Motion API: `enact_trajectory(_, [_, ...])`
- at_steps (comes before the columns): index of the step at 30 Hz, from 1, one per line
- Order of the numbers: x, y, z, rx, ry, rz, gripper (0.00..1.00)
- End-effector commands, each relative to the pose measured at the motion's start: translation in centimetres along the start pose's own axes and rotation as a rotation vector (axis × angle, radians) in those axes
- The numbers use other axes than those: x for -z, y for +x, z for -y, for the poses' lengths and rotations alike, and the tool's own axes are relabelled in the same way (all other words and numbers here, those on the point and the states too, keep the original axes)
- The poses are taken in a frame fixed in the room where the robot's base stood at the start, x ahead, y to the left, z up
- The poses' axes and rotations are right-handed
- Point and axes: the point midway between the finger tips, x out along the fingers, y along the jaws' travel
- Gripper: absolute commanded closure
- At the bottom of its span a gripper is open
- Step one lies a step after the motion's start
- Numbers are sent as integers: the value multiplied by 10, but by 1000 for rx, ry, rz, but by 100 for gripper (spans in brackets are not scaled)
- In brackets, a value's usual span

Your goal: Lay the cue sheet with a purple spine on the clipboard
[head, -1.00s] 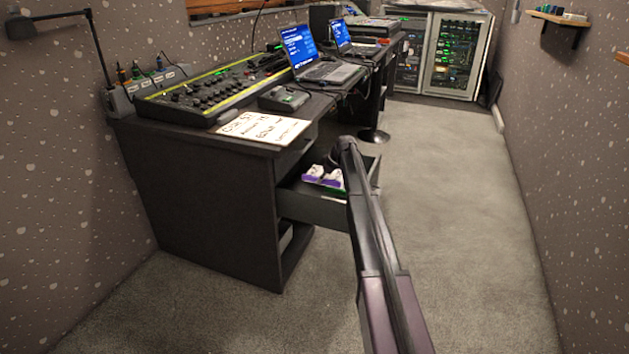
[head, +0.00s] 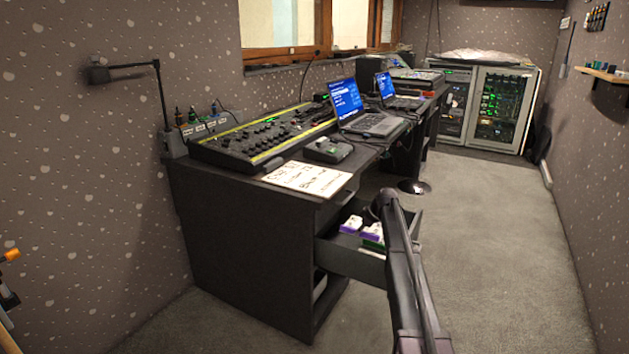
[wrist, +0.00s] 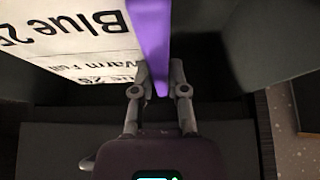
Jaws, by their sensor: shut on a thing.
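In the wrist view my gripper (wrist: 158,94) is shut on the purple spine (wrist: 154,45) of a cue sheet. Its white face (wrist: 68,38), with large black print including "Blue", shows to the left of the spine. In the head view, white sheets with purple edges (head: 351,225) stand in the open drawer (head: 350,259), beside a green-edged one (head: 372,244). My arm hides the gripper's fingers there. A flat white board or sheet with dark handwriting (head: 307,178) lies on the desk's front edge; I cannot tell for certain whether it is the clipboard.
The dark desk (head: 235,225) carries a fader console (head: 265,137), a small box (head: 328,149) and two laptops (head: 369,122) behind the white sheet. A lamp (head: 163,100) stands at the desk's left end. Open carpet (head: 500,220) lies right of the drawer.

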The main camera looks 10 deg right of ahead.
Motion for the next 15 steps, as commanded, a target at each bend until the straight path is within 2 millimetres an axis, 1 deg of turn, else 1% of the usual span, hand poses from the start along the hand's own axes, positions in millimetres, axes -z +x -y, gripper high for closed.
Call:
enact_trajectory(1, [4,-15,14,0,0,0,100])
enact_trajectory(15, [17,-98,118,0,1,0,100])
